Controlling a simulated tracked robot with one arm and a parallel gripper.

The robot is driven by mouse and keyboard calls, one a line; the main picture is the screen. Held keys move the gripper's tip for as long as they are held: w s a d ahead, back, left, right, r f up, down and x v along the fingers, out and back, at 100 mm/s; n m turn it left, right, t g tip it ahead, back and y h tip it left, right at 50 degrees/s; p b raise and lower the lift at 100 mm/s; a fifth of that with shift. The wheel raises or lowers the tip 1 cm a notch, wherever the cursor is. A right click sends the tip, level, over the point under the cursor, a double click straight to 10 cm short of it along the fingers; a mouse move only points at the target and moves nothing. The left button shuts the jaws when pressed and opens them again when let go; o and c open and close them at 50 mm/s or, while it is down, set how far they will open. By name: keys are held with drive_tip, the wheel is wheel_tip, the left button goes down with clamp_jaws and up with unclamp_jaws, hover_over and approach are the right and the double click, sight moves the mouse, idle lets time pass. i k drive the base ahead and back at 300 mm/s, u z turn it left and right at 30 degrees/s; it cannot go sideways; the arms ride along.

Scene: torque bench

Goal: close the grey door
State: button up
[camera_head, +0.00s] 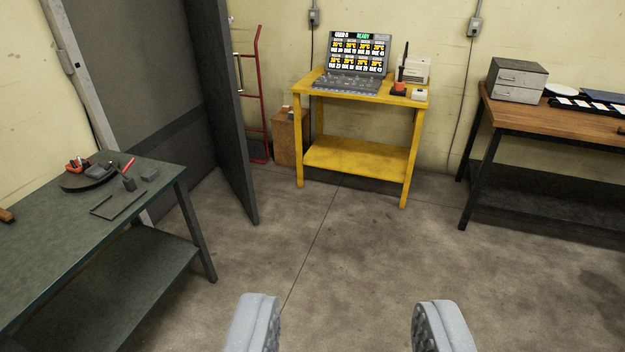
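The grey door (222,110) is a tall dark panel at the upper left. It stands ajar, swung out from the wall into the room, with its free edge toward me. The grey doorway area (150,75) shows behind it to the left, beside a pale frame post (72,60). A handle-like part shows at the door's right edge, too small to tell clearly. My gripper (347,325) is at the bottom of the view, fingers wide apart with nothing between them. It is well short of the door and to its right.
A green table (60,235) with a round tray and tools stands at the left, close to the door. A red hand truck (255,90) leans behind the door. A wooden bench (545,120) is at right. The middle floor is clear.

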sight(208, 21)
drive_tip(key=z, duration=0.35)
drive_tip(key=i, duration=1.3)
drive_tip(key=z, duration=0.45)
drive_tip(key=i, duration=1.3)
drive_tip(key=u, duration=0.45)
drive_tip(key=i, duration=1.25)
drive_tip(key=u, duration=1.15)
drive_tip(key=i, duration=1.1)
drive_tip(key=u, duration=2.8)
